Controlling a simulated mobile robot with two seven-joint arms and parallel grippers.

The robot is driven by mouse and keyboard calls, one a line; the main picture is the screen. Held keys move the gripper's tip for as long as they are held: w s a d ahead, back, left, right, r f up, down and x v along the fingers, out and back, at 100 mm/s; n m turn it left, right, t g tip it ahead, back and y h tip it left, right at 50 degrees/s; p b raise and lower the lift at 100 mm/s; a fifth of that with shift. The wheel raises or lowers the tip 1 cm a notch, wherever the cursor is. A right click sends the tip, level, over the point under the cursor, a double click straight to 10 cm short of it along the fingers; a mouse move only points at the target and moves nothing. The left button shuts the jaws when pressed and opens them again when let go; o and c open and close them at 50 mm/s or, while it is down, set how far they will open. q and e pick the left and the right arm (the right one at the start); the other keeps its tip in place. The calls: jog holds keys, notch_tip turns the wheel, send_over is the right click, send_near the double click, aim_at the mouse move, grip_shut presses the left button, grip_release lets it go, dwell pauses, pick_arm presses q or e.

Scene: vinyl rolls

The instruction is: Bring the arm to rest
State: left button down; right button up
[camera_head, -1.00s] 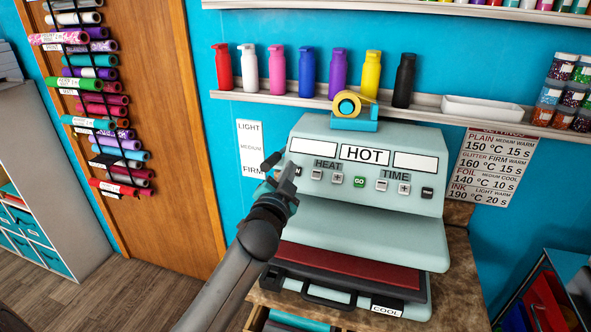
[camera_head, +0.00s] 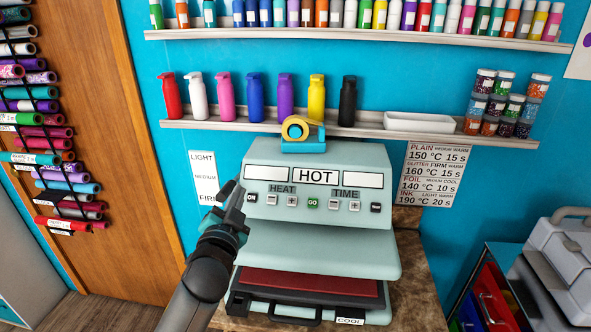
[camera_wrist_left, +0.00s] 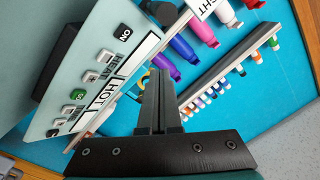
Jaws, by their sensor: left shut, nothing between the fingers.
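My left gripper (camera_head: 233,190) is shut and empty. In the head view it is raised in front of the upper left part of the heat press (camera_head: 318,235), near its HEAT buttons. I cannot tell whether it touches the press. In the left wrist view the two fingers (camera_wrist_left: 159,90) are together with nothing between them. The press panel (camera_wrist_left: 85,90) with its HOT sign and buttons shows tilted beside them. My right gripper is not in view.
A shelf (camera_head: 225,124) with several pump bottles and a white tray (camera_head: 418,122) runs above the press. Vinyl rolls (camera_head: 48,160) hang at left. A drawer unit (camera_head: 490,290) and grey case (camera_head: 570,250) stand at right.

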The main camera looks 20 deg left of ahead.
pick_arm(q)
jog(key=s+d+f+n+g+h, duration=0.2)
jog(key=s+d+f+g, duration=0.35)
jog(key=s+f, duration=0.5)
jog(key=s+d+f+g+h, duration=0.2)
jog(key=s+d+f+g, duration=0.25)
jog(key=s, duration=0.45)
jog(key=s+d+f+g+h, duration=0.2)
jog(key=s+d+f+g, duration=0.3)
jog(key=s, duration=0.4)
notch_tip(320, 180, down, 29)
jog(key=s+b, duration=0.2)
jog(key=b, duration=0.7)
jog(key=s+a+f+b, duration=0.1)
jog(key=s+f+b, duration=0.3)
jog(key=s+f, duration=0.3)
jog(key=s+a+f+g+b, duration=0.1)
jog(key=s+f+b, duration=0.3)
jog(key=f, duration=1.1)
jog(key=s, duration=0.3)
jog(key=shift+s+f, duration=0.3)
jog(key=shift+a, duration=0.1)
